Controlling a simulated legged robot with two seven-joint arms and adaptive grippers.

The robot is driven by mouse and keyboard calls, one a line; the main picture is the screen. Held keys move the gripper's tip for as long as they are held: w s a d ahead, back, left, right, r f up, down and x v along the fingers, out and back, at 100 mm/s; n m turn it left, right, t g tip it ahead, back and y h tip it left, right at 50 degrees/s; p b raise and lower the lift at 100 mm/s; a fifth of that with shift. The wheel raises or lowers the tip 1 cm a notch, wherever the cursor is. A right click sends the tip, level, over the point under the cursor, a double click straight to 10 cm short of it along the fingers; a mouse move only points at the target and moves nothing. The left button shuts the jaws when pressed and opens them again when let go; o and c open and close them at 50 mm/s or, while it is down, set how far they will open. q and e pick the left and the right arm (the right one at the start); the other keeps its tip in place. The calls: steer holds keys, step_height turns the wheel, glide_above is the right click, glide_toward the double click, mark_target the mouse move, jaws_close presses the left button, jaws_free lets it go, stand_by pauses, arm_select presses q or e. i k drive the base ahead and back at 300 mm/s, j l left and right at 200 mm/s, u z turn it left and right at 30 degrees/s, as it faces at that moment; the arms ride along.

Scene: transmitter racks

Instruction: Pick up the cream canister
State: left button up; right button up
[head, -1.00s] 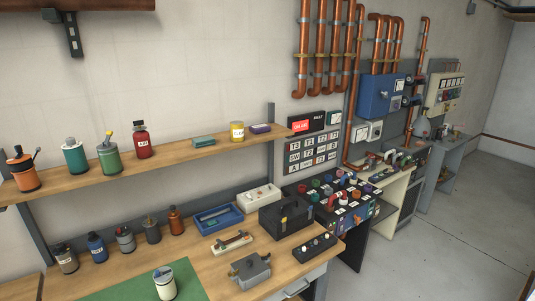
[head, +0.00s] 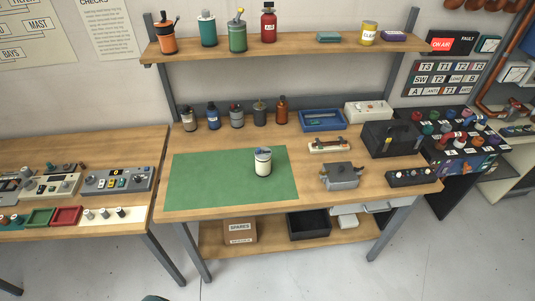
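The cream canister (head: 263,163) stands upright on the green mat (head: 205,178), near its right side, on the wooden workbench. It has a pale body and a dark grey top with a small light-coloured part on it. Nothing touches it. Neither of my grippers shows in the head view.
Several small bottles (head: 213,117) stand along the bench's back. A blue tray (head: 322,121), a black box (head: 391,139) and a grey metal box (head: 340,176) sit to the right. A shelf (head: 290,45) holding canisters hangs above. The mat's left part is clear.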

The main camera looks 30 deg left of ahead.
mark_target(262, 162)
steer(key=i+l+u, duration=0.15)
steer(key=i, duration=0.25)
steer(key=i+l+u, duration=0.15)
steer(key=i, duration=0.3)
steer(key=i+l+u, duration=0.15)
steer(key=i, duration=0.25)
